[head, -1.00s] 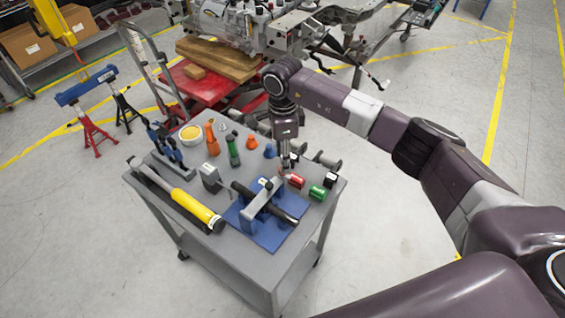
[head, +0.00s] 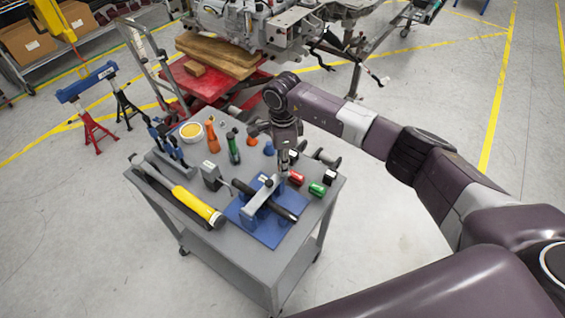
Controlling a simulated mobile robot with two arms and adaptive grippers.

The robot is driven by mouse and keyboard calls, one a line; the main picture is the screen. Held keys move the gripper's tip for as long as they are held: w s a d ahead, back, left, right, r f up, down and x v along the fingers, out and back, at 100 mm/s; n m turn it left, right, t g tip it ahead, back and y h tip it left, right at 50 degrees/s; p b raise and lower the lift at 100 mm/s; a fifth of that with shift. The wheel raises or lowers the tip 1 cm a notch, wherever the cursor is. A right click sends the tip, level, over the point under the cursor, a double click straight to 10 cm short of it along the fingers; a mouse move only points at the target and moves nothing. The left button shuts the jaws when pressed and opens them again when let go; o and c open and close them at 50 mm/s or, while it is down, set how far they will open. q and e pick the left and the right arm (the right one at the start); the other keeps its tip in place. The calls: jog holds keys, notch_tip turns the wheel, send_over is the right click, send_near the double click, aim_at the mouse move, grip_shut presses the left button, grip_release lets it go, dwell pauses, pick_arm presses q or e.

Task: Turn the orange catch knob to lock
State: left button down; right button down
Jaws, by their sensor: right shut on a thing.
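The blue fixture plate (head: 246,228) lies at the near right of the grey cart, with a grey clamp bar (head: 257,200) across a black tube (head: 284,209). My right gripper (head: 283,173) points down at the far end of the clamp bar. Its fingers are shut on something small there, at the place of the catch. The orange catch knob itself is not distinguishable; the fingers hide that spot. My left gripper is not in view.
Close right of the gripper stand a red cylinder (head: 296,178) and a green cylinder (head: 317,190). A yellow-handled tool (head: 200,208) lies along the left edge. Orange (head: 212,138) and green (head: 233,149) bottles and a bowl (head: 191,132) stand behind.

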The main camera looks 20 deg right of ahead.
jog(key=m+b, duration=0.3)
jog(key=m, duration=0.1)
jog(key=shift+f, duration=0.15)
jog(key=m+b, duration=0.3)
jog(key=m, duration=0.3)
jog(key=shift+m, duration=0.4)
jog(key=m+b, duration=0.1)
jog(key=m, duration=0.2)
jog(key=shift+w+r+m+b, duration=0.15)
jog(key=shift+m+b, duration=0.6)
jog(key=shift+m, duration=1.35)
jog(key=shift+r, duration=0.1)
jog(key=c, duration=1.7)
grip_release()
jog(key=shift+c, duration=0.2)
